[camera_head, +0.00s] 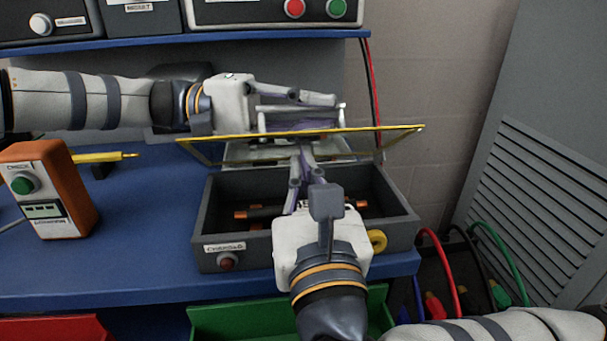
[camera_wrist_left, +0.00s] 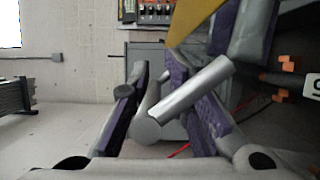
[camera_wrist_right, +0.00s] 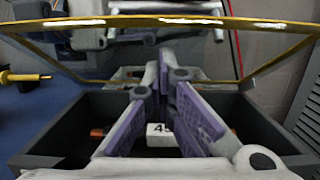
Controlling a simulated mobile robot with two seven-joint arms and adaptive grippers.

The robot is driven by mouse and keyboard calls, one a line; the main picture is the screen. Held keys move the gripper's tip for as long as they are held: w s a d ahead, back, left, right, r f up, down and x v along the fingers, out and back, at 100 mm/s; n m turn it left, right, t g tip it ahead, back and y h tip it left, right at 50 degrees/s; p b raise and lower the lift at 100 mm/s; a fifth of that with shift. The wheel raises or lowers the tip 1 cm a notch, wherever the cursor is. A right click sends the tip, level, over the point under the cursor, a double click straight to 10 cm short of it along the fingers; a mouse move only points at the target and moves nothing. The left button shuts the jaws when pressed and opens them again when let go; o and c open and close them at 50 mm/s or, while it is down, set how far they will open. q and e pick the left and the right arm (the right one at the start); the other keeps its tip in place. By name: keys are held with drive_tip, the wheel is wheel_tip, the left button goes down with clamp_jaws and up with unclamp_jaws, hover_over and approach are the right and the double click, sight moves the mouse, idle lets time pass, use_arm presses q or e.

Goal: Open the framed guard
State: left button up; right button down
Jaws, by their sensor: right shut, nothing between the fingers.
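The framed guard (camera_head: 397,129), a clear panel with a yellow frame, stands raised and tilted over the grey box (camera_head: 205,222). It also shows in the right wrist view (camera_wrist_right: 262,22). A silver bar (camera_wrist_left: 195,98) is close to my left fingers. My left gripper (camera_head: 325,99) is at the far side of the frame, its fingers a little apart; whether they grip the bar is unclear. My right gripper (camera_head: 306,150) is shut and empty. It reaches over the box with its fingertips near the guard panel; contact cannot be told.
An orange tester (camera_head: 55,190) and a yellow probe (camera_head: 100,157) are on the blue bench (camera_head: 130,250) at left. A shelf (camera_head: 200,43) runs above. Green (camera_head: 230,319) and red (camera_head: 50,329) bins are in front. Cables (camera_head: 490,245) hang at right.

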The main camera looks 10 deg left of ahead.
use_arm(q)
drive_tip(key=shift+s+f, duration=0.15)
drive_tip(key=shift+f, duration=0.1)
use_arm(e)
drive_tip(key=shift+r, duration=0.35)
